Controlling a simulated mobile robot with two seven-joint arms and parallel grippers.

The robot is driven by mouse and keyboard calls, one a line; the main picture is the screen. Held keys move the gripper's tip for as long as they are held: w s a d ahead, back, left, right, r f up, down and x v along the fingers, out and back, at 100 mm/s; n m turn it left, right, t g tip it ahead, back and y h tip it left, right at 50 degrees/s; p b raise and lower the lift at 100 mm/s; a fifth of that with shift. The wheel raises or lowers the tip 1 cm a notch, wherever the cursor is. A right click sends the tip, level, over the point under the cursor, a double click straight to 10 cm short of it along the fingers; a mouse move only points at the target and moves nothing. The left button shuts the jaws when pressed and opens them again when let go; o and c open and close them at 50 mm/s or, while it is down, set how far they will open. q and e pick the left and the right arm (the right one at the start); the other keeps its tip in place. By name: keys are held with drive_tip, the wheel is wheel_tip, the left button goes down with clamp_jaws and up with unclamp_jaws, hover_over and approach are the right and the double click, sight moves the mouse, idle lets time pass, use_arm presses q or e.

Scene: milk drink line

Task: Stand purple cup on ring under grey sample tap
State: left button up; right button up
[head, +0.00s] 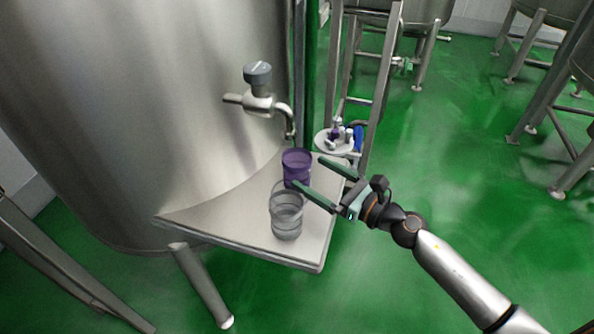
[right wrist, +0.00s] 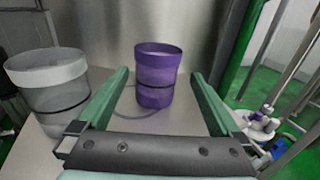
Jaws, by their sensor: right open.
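The purple cup (head: 296,166) stands upright on the shelf (head: 225,214), under the spout of the tap with the grey knob (head: 257,75). In the right wrist view the purple cup (right wrist: 158,76) is ahead of the open fingers, roughly between their tips and apart from them. A thin ring line (right wrist: 122,104) shows at the cup's base; whether the cup is centred on it I cannot tell. My right gripper (head: 322,180) is open and empty, just right of and in front of the cup. My left gripper is not in view.
A clear grey cup (head: 286,216) stands nearer on the shelf, close to my right gripper's left finger; it also shows in the right wrist view (right wrist: 48,82). The steel tank (head: 150,110) is behind the shelf. A small round tray (head: 335,143) with bottles stands beyond.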

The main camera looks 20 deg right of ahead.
sight(308, 174)
drive_tip(key=x, duration=0.5)
drive_tip(key=shift+a+f+p, duration=0.25)
drive_tip(key=shift+f+p, duration=0.05)
drive_tip(key=shift+s, duration=0.1)
drive_tip(key=c, duration=1.4)
